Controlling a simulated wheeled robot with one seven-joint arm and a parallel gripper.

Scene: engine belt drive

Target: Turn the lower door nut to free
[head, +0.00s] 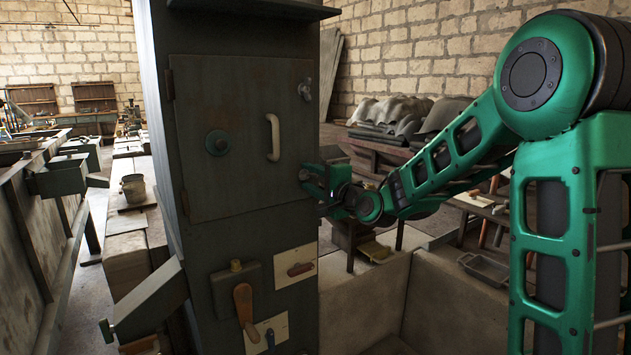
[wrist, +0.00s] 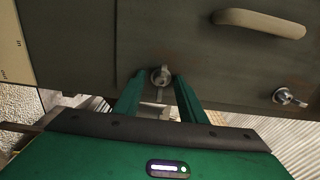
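The lower door nut (wrist: 160,76) is a small metal wing nut at the cabinet door's edge. In the wrist view it sits between my gripper's two green fingertips (wrist: 158,78), with a narrow gap visible on each side. One wing points back between the fingers. In the head view my gripper (head: 308,180) is at the right edge of the door (head: 225,110), low down, and hides this nut. The upper door nut (head: 305,90) shows higher on the same edge, and also at the right of the wrist view (wrist: 288,97). My gripper looks open around the lower nut.
Below are a lever with a wooden grip (head: 244,305) and small plates. A bench with grey sheets (head: 390,118) stands behind my arm.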

